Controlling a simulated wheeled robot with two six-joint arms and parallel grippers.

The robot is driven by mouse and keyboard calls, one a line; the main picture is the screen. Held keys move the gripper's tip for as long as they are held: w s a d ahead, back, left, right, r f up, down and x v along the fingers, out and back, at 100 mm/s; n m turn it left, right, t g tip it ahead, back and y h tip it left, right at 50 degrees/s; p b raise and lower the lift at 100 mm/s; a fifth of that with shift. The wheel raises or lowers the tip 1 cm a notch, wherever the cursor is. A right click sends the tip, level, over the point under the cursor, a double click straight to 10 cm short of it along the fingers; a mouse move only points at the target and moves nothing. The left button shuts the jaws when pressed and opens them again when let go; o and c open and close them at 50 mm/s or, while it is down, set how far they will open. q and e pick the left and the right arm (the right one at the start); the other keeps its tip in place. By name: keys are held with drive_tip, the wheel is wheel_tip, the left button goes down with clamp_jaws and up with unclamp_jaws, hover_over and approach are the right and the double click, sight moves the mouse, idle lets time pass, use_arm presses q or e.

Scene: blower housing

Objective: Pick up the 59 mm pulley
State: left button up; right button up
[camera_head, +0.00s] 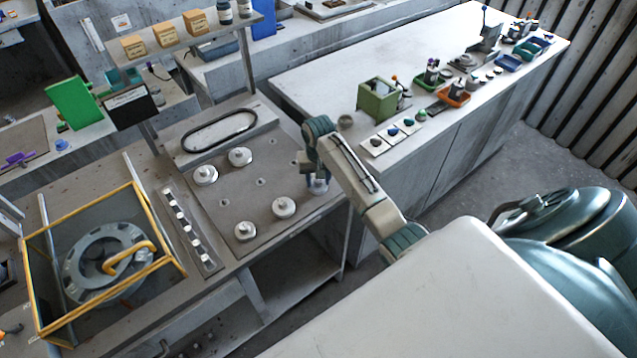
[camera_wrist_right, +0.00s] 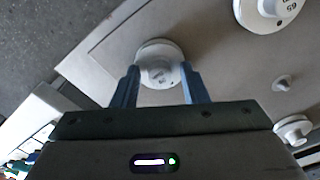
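A small light-grey pulley (camera_wrist_right: 160,62) lies near the edge of the board in the right wrist view; its marking is not readable. My right gripper (camera_wrist_right: 160,72) has its blue fingers spread on either side of this pulley; I cannot tell whether they touch it. In the head view my right gripper (camera_head: 318,182) reaches down at the board's right corner and partly hides that pulley. A larger pulley marked 65 (camera_wrist_right: 264,10) and another pulley (camera_wrist_right: 293,129) also show in the wrist view. In the head view, other pulleys (camera_head: 240,157) (camera_head: 284,207) sit on the board. My left gripper is not in view.
The pulleys rest on a grey board (camera_head: 225,200) with small pegs. A black belt (camera_head: 220,130) lies behind it. A strip of small parts (camera_head: 185,222) and a yellow-framed box (camera_head: 165,205) stand left. A white bench (camera_head: 340,75) with a green box stands behind right.

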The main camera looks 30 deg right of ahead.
drive_tip(key=shift+s+a+f, duration=0.25)
drive_tip(key=shift+s+f, duration=0.25)
drive_tip(key=shift+f, duration=0.3)
drive_tip(key=shift+c, duration=0.2)
drive_tip(key=c, duration=0.3)
drive_tip(key=shift+c, duration=0.2)
drive_tip(key=shift+r, duration=0.15)
drive_tip(key=shift+w+r, duration=0.1)
drive_tip(key=shift+d+r, duration=0.15)
drive_tip(key=shift+r, duration=0.15)
clamp_jaws()
drive_tip(key=shift+w+d+r, duration=0.1)
drive_tip(key=shift+w+r, duration=0.3)
drive_tip(key=shift+r, duration=0.25)
drive_tip(key=shift+s+r, duration=0.1)
drive_tip(key=shift+r, duration=0.35)
drive_tip(key=shift+d, duration=0.1)
